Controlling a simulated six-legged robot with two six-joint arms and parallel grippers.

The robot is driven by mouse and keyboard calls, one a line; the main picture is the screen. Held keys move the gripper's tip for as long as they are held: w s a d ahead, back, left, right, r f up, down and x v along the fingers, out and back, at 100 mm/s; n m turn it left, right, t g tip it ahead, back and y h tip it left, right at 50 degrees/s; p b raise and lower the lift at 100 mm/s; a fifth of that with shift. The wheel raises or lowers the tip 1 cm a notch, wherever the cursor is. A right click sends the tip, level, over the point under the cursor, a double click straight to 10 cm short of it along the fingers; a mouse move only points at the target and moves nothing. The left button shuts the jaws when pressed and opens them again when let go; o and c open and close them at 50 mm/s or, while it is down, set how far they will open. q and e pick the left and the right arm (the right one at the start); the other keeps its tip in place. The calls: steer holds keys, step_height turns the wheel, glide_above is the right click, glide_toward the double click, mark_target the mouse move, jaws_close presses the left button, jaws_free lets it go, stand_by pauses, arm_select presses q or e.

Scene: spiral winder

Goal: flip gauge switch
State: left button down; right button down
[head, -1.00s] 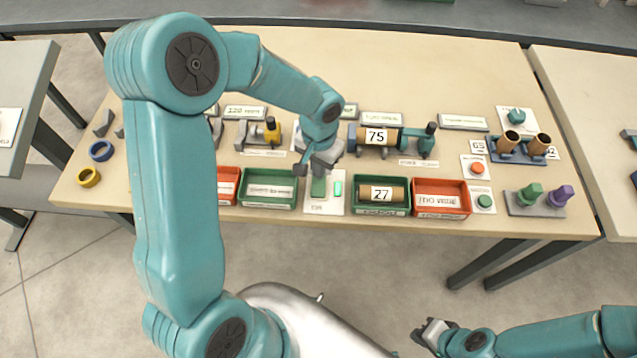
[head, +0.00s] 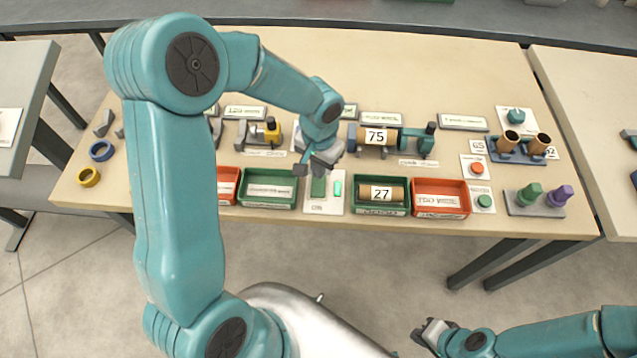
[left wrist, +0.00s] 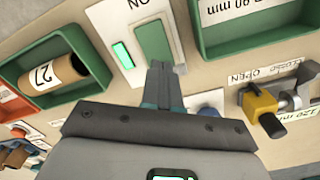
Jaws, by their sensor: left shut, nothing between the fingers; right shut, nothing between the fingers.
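The gauge switch is a green rocker (head: 319,187) on a white plate (head: 324,208), with a bright green lit strip (head: 337,189) beside it. The left wrist view also shows the rocker (left wrist: 154,41) and the lit strip (left wrist: 123,55); the lettering at the plate's edge is partly cut off there. My left gripper (head: 312,168) is shut and empty at the rocker's far end. In the left wrist view its fingertips (left wrist: 159,68) overlap the rocker's near end; I cannot tell whether they touch. My right gripper (head: 432,332) is shut and empty, low in front of the table.
Green bins (head: 268,204) and red bins (head: 441,212) flank the plate; one green bin holds a roll marked 27 (head: 381,193). Behind stand a winder with a roll marked 75 (head: 376,137) and a yellow-and-grey gauge (head: 270,131). Orange (head: 477,168) and green (head: 485,201) buttons sit right.

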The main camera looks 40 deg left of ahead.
arm_select(q)
steer(key=shift+f+b, duration=0.9)
steer(key=shift+f, duration=0.05)
stand_by(0.5)
steer(key=shift+r+p, duration=2.45)
steer(key=shift+r, duration=1.15)
steer(key=shift+s+f, duration=0.1)
